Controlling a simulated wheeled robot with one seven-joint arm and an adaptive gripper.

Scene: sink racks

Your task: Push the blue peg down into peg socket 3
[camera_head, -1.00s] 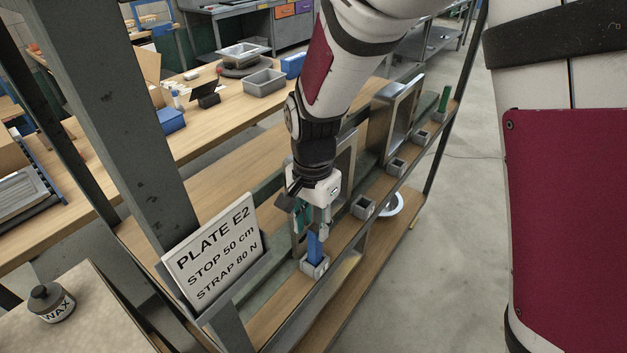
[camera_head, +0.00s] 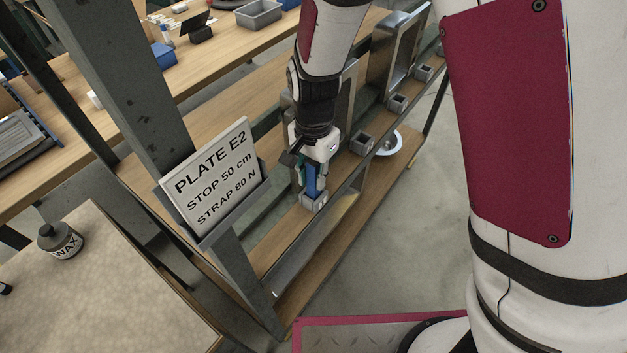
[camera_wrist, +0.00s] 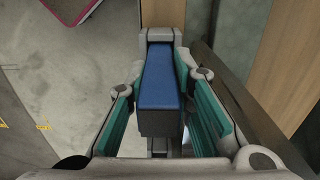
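The blue peg (camera_head: 313,182) stands upright in the nearest grey square socket (camera_head: 312,203) on the wooden shelf. Part of the peg shows above the socket rim; how deep it sits I cannot tell. No number on the socket is readable. My gripper (camera_head: 312,177) points down over the peg, its fingers on either side. The socket rim (camera_wrist: 159,34) shows partly beyond the peg.
More grey sockets (camera_head: 361,142) (camera_head: 397,104) line the shelf toward the back right. Metal frames (camera_head: 400,45) stand behind them. A sign plate (camera_head: 212,175) and rack post (camera_head: 118,75) are left of my gripper. A white ring (camera_head: 385,143) lies lower down.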

